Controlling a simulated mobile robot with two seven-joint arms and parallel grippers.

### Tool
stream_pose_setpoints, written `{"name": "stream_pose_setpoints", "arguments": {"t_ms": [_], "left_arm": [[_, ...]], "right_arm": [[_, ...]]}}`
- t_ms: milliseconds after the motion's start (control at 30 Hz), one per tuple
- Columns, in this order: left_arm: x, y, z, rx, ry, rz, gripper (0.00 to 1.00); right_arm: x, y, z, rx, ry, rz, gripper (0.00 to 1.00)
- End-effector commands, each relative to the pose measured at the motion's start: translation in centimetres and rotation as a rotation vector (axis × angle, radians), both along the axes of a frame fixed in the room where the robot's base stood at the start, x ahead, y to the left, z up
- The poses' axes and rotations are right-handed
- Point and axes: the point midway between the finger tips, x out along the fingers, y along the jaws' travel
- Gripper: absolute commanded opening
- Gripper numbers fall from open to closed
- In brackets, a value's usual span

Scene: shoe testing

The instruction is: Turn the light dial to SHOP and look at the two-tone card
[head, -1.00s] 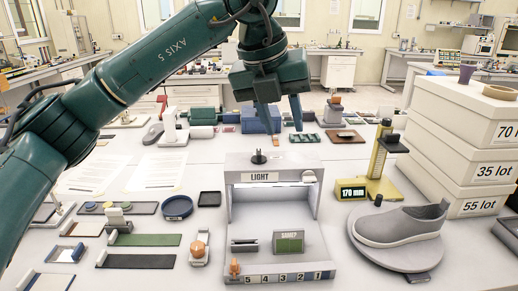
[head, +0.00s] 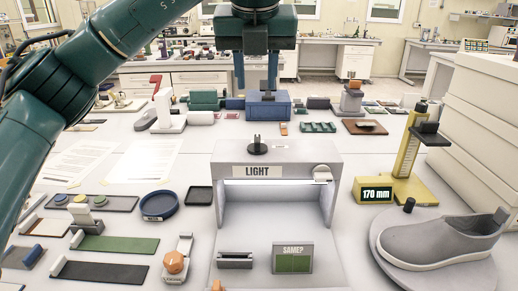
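The light box (head: 325,210) stands in the middle of the table, with the label LIGHT (head: 257,171) on its front. A small black dial (head: 257,147) sits on its top; its setting is too small to read. My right gripper is not in view.
A grey shoe (head: 440,240) rests on a round stand at the right, by a yellow gauge (head: 398,170) reading 170 mm. White boxes (head: 480,120) are stacked behind. A blue box (head: 268,108) stands beyond the light box. Strips and a blue round tray (head: 160,206) lie left.

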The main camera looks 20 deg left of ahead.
Motion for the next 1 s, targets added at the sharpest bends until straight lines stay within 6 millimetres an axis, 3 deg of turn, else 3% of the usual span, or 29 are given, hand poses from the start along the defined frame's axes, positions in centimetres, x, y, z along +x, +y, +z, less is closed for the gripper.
{"name": "stream_pose_setpoints", "arguments": {"t_ms": [33,267,733,1000], "left_arm": [[0.0,0.0,-1.2,0.0,0.001,0.0,0.35],[0.6,0.1,-2.8,-0.001,0.005,-0.001,0.35],[3.9,1.2,-11.1,0.001,0.004,0.001,0.35],[4.9,1.4,-13.3,0.0,0.001,0.0,0.35]], "right_arm": [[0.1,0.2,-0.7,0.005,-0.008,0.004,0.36],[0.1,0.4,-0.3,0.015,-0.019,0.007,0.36],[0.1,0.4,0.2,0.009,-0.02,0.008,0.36],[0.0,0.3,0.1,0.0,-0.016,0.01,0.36]]}}
